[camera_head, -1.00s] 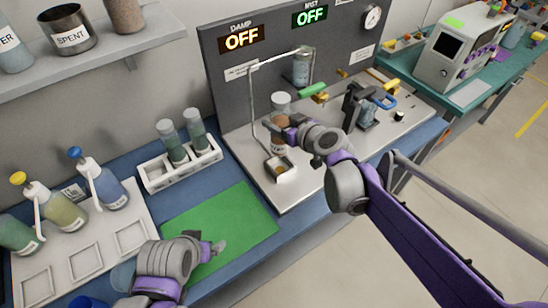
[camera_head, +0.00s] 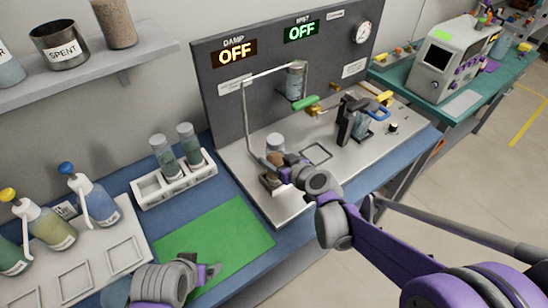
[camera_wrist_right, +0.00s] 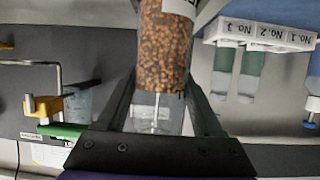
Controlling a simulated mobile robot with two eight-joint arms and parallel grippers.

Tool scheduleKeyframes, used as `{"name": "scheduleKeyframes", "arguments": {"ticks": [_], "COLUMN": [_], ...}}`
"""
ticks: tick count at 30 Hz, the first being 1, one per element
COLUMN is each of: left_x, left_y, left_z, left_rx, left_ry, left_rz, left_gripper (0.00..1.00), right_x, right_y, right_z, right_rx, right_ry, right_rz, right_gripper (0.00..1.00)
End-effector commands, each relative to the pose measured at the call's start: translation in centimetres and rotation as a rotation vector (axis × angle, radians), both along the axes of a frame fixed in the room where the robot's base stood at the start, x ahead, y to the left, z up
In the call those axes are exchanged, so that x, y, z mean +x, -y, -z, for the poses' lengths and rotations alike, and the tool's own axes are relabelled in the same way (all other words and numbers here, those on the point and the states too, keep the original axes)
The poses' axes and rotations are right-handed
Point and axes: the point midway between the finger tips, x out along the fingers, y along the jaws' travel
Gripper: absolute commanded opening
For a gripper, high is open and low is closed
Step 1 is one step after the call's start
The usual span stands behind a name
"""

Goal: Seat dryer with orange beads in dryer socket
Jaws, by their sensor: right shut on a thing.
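The dryer (camera_head: 275,142) is a clear cylinder with orange-brown beads, held in my right gripper (camera_head: 284,160) above the grey station plate. The right wrist view shows the dryer (camera_wrist_right: 163,55) between the two fingers of my right gripper (camera_wrist_right: 162,108), with beads filling much of it and a clear section with a thin stem. Its lower end is mostly hidden by my gripper in the head view. A square outline (camera_head: 316,153) lies on the plate just right of the dryer; I cannot tell whether it is the dryer socket. My left gripper (camera_head: 210,273) is over the green mat, its jaws unclear.
A thin metal tube (camera_head: 246,115) rises close left of the dryer. A green-handled valve (camera_head: 305,103) and a black clamp stand (camera_head: 351,122) are behind and to the right. A white rack (camera_head: 175,182) with vials stands left. The green mat (camera_head: 215,240) is mostly clear.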

Motion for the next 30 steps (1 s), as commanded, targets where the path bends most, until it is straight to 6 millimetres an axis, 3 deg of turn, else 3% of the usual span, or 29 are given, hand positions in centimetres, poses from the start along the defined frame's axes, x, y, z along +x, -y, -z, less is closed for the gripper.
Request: {"name": "scheduleKeyframes", "arguments": {"ticks": [1,2,6,19,30], "left_x": [0.0,0.0,0.0,0.0,0.2], "left_y": [0.0,0.0,0.0,0.0,0.0], "left_z": [0.2,0.1,0.1,-0.1,-0.8], "left_rx": [0.000,0.000,0.000,0.000,0.000], "left_ry": [-0.001,-0.001,0.000,0.001,0.004], "left_rz": [0.000,0.000,0.000,0.000,0.000], "left_gripper": [0.92,0.92,0.92,0.92,0.92], "right_x": [0.0,0.0,0.0,-0.6,-6.2], "right_y": [0.0,0.0,0.0,0.5,4.3], "right_z": [0.2,0.2,0.1,-0.5,-3.3], "right_rx": [0.001,0.000,0.000,0.000,0.000], "right_ry": [-0.001,0.000,0.000,0.000,0.000], "right_rz": [0.000,0.000,0.000,0.001,0.003], "right_gripper": [0.00,0.73,0.98,0.98,0.98]}}
